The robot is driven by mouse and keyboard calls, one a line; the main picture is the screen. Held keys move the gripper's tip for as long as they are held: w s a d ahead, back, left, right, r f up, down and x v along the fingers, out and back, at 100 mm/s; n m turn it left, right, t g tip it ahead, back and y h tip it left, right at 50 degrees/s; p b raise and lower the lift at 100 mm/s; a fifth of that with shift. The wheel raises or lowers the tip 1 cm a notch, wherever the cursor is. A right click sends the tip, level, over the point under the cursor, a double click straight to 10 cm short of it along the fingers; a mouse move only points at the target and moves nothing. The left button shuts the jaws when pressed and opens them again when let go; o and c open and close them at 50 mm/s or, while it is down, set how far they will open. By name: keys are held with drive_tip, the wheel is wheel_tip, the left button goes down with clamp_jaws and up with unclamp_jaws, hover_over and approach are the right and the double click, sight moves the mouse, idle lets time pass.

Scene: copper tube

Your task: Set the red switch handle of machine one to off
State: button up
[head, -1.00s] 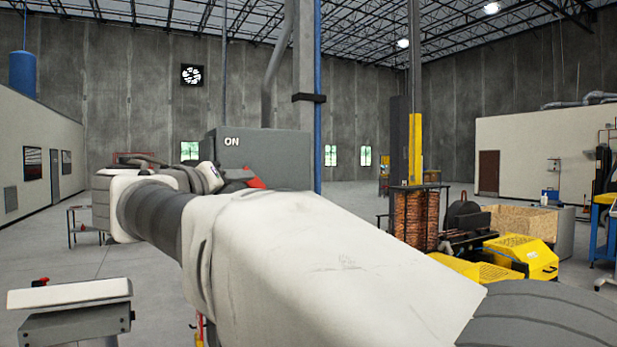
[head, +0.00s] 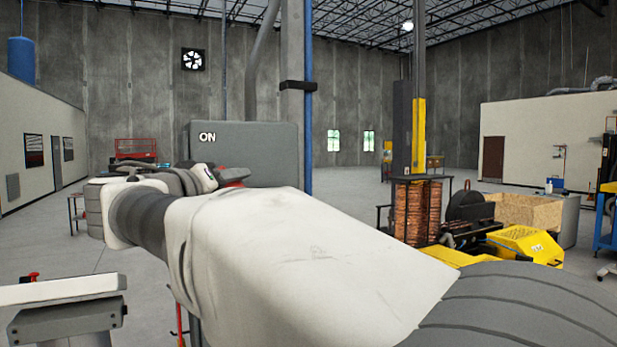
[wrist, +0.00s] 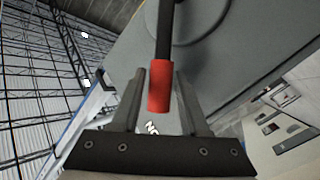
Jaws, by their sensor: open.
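The machine's grey switch box (head: 260,145) stands ahead in the head view, with white ON lettering near its top left. The red switch handle (head: 235,174) shows in part beside my wrist, low on the box front. In the wrist view the red grip (wrist: 159,88) sits on a dark lever, between the two fingers of my gripper (wrist: 161,76). The fingers are open, one on each side of the grip, with gaps showing. ON lettering appears upside down beyond the grip. My arm hides the handle's pivot in the head view.
A blue pipe and grey column (head: 292,100) rise at the box's right. Copper coils (head: 417,210) and yellow equipment (head: 525,243) stand to the right. A grey stand with a red knob is at lower left. The floor behind is largely clear.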

drive_tip(key=shift+w, duration=0.1)
idle(0.3)
clamp_jaws()
idle(1.3)
